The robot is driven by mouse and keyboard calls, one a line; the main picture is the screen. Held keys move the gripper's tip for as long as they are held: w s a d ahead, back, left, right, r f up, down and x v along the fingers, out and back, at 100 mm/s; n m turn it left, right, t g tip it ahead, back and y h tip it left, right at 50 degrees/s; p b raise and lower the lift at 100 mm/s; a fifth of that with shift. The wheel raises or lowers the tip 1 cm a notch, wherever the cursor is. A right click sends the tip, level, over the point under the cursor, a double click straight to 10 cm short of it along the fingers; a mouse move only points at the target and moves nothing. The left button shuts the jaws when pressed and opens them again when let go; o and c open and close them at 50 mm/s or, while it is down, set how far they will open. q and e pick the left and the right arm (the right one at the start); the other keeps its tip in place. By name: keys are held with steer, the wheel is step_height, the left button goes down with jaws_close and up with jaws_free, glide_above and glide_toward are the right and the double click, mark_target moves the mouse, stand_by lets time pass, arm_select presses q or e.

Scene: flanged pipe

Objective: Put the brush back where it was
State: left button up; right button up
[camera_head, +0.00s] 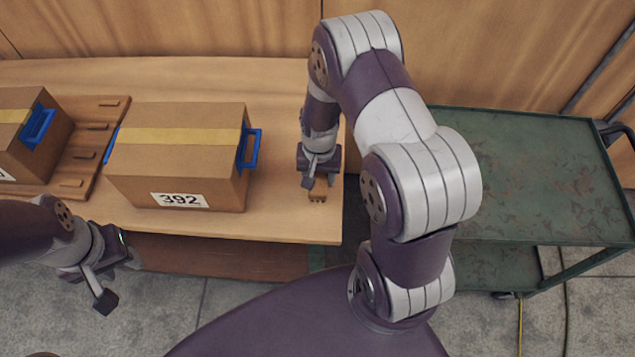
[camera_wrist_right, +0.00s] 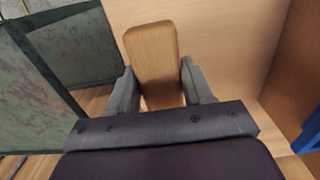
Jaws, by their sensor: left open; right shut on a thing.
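The brush shows in the right wrist view as a light wooden block (camera_wrist_right: 152,58) between the fingers of my right gripper (camera_wrist_right: 160,90). My right gripper (camera_head: 318,188) is shut on it. In the head view a small brown part of the brush (camera_head: 318,190) shows below the fingers, over the right end of the wooden table (camera_head: 290,225). I cannot tell whether the brush touches the tabletop. My left gripper (camera_head: 100,285) is open and empty, in front of the table's front edge at the lower left.
A cardboard box marked 392 (camera_head: 178,165) with blue handles stands left of my right gripper. Another box (camera_head: 30,135) sits on a slatted wooden pallet (camera_head: 88,150) at the far left. A green cart (camera_head: 530,180) stands to the right, with its top clear.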

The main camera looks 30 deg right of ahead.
mark_target(317, 186)
steer(key=shift+w+a+f, duration=0.1)
steer(key=shift+f, duration=0.95)
steer(key=shift+a+f, duration=0.1)
steer(key=shift+f, duration=0.95)
steer(key=shift+f, duration=0.1)
steer(key=o, duration=1.1)
step_height(317, 186, up, 12)
steer(key=shift+a+r, duration=0.1)
steer(key=shift+r, duration=0.1)
steer(key=s+a+r+n+t, duration=0.1)
steer(key=s+a+r+n, duration=0.4)
steer(key=s+r, duration=0.3)
steer(key=shift+s+r+n, duration=0.25)
steer(key=shift+s+n, duration=0.2)
steer(key=shift+n, duration=0.35)
